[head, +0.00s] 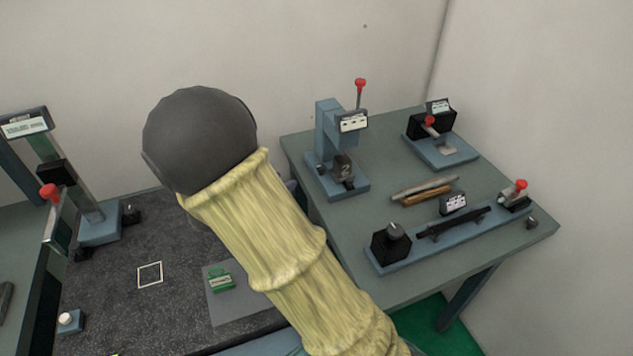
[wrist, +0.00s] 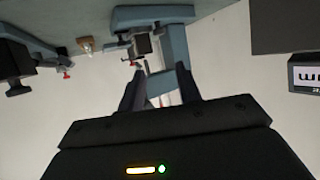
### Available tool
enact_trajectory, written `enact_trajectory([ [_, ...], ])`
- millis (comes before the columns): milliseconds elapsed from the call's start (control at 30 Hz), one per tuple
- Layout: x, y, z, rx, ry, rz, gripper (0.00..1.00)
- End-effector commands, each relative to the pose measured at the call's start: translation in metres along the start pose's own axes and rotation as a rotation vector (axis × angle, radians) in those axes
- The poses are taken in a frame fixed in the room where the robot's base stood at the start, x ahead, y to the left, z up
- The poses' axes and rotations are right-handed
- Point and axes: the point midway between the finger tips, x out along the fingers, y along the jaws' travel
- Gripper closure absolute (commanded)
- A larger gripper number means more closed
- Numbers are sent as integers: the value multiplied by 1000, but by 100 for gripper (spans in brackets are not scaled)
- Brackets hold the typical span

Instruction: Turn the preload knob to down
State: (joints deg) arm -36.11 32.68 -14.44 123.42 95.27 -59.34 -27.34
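No knob in view is labelled readably as the preload knob. In the head view, a dark round knob (head: 393,231) tops the black block at the near-left end of a long blue fixture (head: 440,240). A small dark knob (head: 532,222) sits at that fixture's right end. Another dark knob (head: 131,213) is beside the left press. My gripper (wrist: 160,76) shows in the wrist view with its two fingers apart and nothing seen between them. It is hidden in the head view behind my sleeved arm. The wrist view is tilted, with fixtures near its top edge.
The right table (head: 400,290) also carries a red-handled press (head: 329,135), a clamp fixture (head: 440,150) and loose rods (head: 428,192). On the left bench are another press (head: 95,220), a green-labelled item (head: 221,281) and a white button (head: 66,320). Walls close the back.

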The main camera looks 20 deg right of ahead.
Motion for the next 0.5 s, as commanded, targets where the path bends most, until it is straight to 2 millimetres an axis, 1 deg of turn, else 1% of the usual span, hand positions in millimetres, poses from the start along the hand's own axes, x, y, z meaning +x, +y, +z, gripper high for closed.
enact_trajectory([
  [33, -4, 3, 9, -6, -4, -18, 66],
  [67, -6, 4, 9, -8, -6, -23, 66],
  [167, -9, 6, 8, -11, -7, -29, 66],
  [367, -9, 6, 7, -11, -7, -27, 66],
  [500, -5, 6, 7, -10, -6, -26, 66],
])
